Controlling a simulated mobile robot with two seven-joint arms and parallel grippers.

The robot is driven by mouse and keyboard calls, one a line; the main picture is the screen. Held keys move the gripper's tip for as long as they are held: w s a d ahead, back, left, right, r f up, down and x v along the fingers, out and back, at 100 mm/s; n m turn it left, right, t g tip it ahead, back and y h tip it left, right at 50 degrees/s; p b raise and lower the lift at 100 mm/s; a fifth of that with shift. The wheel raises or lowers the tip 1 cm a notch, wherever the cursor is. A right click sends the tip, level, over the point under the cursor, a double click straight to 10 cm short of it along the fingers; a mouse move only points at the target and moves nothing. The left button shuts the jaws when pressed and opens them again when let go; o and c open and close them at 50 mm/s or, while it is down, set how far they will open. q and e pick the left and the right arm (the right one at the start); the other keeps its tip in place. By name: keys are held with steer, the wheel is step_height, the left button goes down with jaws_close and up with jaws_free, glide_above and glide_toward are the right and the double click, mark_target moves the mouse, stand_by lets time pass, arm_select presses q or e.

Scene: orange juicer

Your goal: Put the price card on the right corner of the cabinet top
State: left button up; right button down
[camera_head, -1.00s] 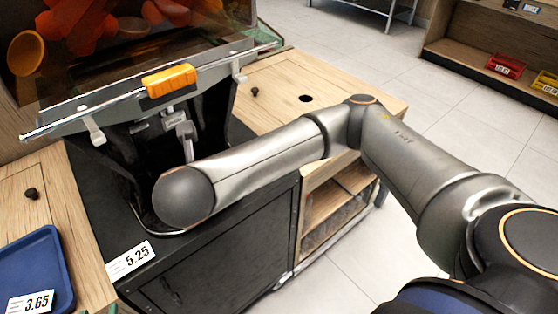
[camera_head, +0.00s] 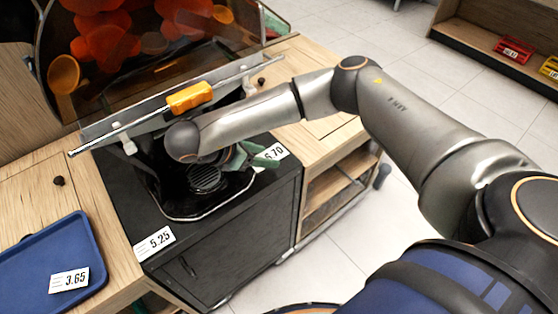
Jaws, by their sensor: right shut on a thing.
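The white price card reading 6.70 (camera_head: 277,152) is at the right front corner of the black cabinet top (camera_head: 190,226). It is partly covered by my right gripper (camera_head: 262,158), which is shut on it; whether the card touches the top I cannot tell. The gripper's greenish fingers show beyond my forearm, and its wrist is partly hidden. Another card reading 5.25 (camera_head: 155,243) lies at the left front corner of the cabinet top. My left gripper is not in view.
The juicer with its orange handle (camera_head: 189,97) and clear cover stands over the back of the cabinet. A blue tray (camera_head: 40,262) with a 3.65 card (camera_head: 69,280) lies on the left wooden counter. A wooden counter (camera_head: 310,65) adjoins on the right. Red (camera_head: 514,49) and yellow crates sit on a far shelf.

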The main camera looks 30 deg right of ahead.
steer(key=w+d+f, duration=0.1)
steer(key=d+f, duration=0.2)
steer(key=w+d+f+b, duration=0.1)
steer(key=d+f, duration=0.1)
steer(key=shift+w+d+f, duration=0.1)
steer(key=shift+w, duration=0.25)
steer(key=shift+w+d+f, duration=0.15)
steer(key=shift+d+f, duration=0.2)
steer(key=shift+f, duration=0.15)
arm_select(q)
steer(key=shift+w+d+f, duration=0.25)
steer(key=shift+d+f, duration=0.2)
arm_select(e)
steer(key=shift+w+d+f, duration=0.1)
steer(key=shift+d+f, duration=0.05)
steer(key=shift+f, duration=0.8)
steer(key=shift+w+d+f, duration=0.1)
steer(key=shift+f, duration=0.85)
steer(key=shift+f, duration=0.15)
steer(key=shift+c, duration=1.4)
jaws_free()
